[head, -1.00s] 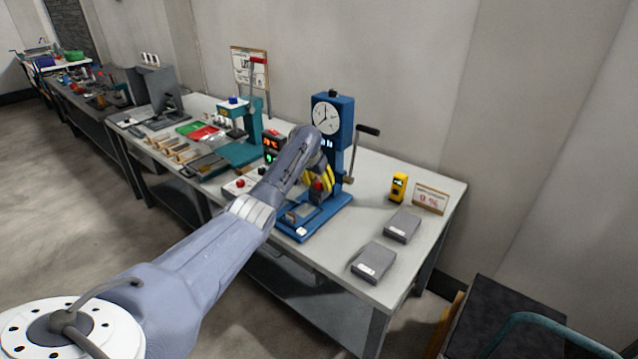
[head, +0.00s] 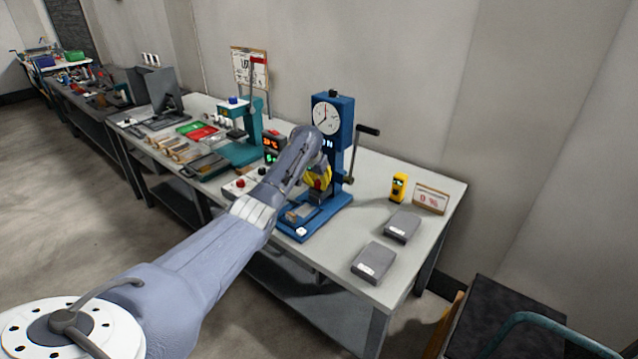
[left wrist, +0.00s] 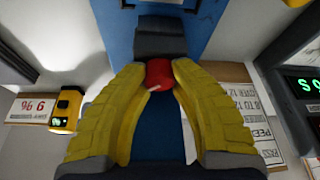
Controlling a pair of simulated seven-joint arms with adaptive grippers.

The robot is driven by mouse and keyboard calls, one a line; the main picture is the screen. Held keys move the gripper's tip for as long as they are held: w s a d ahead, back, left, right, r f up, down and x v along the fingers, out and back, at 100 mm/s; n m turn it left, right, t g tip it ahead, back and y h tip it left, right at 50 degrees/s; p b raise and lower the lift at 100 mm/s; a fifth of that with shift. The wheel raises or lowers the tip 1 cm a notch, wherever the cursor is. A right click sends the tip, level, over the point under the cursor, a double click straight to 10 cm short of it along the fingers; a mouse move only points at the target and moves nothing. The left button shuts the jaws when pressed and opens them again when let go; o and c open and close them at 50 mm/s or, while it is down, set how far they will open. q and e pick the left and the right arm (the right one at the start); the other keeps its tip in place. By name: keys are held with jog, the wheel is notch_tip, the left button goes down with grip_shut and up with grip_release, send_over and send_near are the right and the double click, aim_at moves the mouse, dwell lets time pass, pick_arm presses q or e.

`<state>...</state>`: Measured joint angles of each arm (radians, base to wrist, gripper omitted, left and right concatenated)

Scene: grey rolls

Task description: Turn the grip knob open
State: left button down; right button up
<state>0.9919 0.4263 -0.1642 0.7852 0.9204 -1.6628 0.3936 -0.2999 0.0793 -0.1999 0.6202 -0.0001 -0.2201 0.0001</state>
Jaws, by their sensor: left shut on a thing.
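The grip knob (left wrist: 160,73) is red and sits against a dark block on a blue test stand (head: 346,130). In the left wrist view the yellow fingers of my left gripper (left wrist: 158,80) are closed on it, one on each side. A short pale mark shows on the knob's lower edge. In the head view my left gripper (head: 319,178) is at the stand's middle, above its base, and its wrist hides part of the column. My right gripper is not in view.
The stand has a round dial (head: 326,118) and a black-handled crank (head: 367,131) on its right. A teal press (head: 240,150) and a control box (head: 240,184) are to the left. Grey boxes (head: 373,262) and a yellow meter (head: 398,186) are to the right.

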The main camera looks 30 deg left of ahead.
pick_arm(q)
jog(key=shift+n, duration=0.5)
jog(key=n+y, duration=0.1)
jog(key=n, duration=0.2)
jog(key=shift+w+d+r+y, duration=0.1)
jog(key=shift+y, duration=0.2)
jog(key=n, duration=0.3)
jog(key=n+g+y, duration=0.1)
jog(key=n, duration=0.1)
jog(key=shift+n+g+y, duration=0.3)
jog(key=shift+n, duration=0.1)
jog(key=c, duration=1)
grip_release()
